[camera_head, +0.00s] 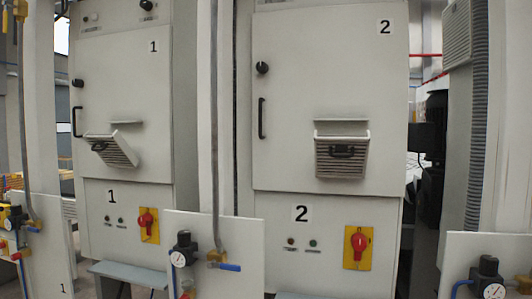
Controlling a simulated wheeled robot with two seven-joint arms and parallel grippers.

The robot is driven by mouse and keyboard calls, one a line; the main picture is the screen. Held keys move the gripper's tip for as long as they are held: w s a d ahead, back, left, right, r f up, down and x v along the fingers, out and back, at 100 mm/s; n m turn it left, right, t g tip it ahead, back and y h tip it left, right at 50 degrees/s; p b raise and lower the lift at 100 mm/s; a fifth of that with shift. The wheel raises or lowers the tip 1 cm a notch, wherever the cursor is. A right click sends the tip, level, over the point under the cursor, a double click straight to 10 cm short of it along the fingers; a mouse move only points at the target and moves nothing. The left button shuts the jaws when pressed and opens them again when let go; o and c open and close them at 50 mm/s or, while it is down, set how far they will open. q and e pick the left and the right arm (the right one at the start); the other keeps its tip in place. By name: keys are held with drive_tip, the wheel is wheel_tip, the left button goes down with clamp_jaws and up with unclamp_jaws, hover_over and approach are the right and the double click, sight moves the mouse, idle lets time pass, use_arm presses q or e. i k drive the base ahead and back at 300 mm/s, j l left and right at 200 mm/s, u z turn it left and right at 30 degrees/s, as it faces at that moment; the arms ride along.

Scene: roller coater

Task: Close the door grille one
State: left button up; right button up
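The door marked 1 (130,70) is on the left grey cabinet and looks shut. Its slatted grille one (118,155) sits low on this door. The grille is tilted out from the door face, so it stands open. A dark handle (98,146) shows at the grille's left part. A dark gap and grey side piece show between grille and door. Neither of my grippers is in view, and nothing touches the grille.
The right cabinet door marked 2 (320,60) has its own grille (341,160), also tilted out. Red switches (146,221) sit below. Low panels with gauges (215,262) and vertical pipes (214,130) stand in front of the cabinets.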

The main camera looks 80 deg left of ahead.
sight(115, 152)
drive_tip(key=u, duration=3.85)
drive_tip(key=i+j+z, duration=0.45)
drive_tip(key=i+j, duration=0.45)
drive_tip(key=j, duration=0.1)
